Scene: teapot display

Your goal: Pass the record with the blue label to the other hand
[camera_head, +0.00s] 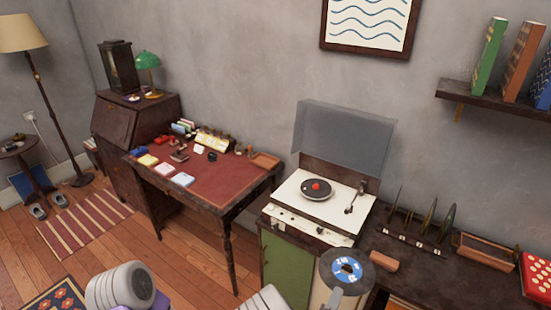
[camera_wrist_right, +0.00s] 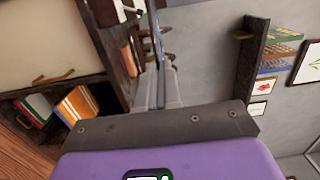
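The record with the blue label (camera_head: 366,283) is a dark disc with a blue centre, in front of the record player in the head view. My right gripper (camera_head: 335,293) is shut on its near, lower edge and holds it up, label side facing the head camera. In the right wrist view, the record shows nearly edge-on as a thin grey sheet (camera_wrist_right: 155,40) between the two fingers of that gripper (camera_wrist_right: 160,85). My left arm shows only as a ribbed white link at the lower left of the head view; its gripper is out of the picture.
A record player (camera_head: 335,204) with its lid up carries a dark disc with a red centre. On the dark cabinet stand a record rack (camera_head: 410,238), a wooden tray (camera_head: 484,252) and a red dotted box (camera_head: 537,279). A desk (camera_head: 228,178) stands further left, with open floor before it.

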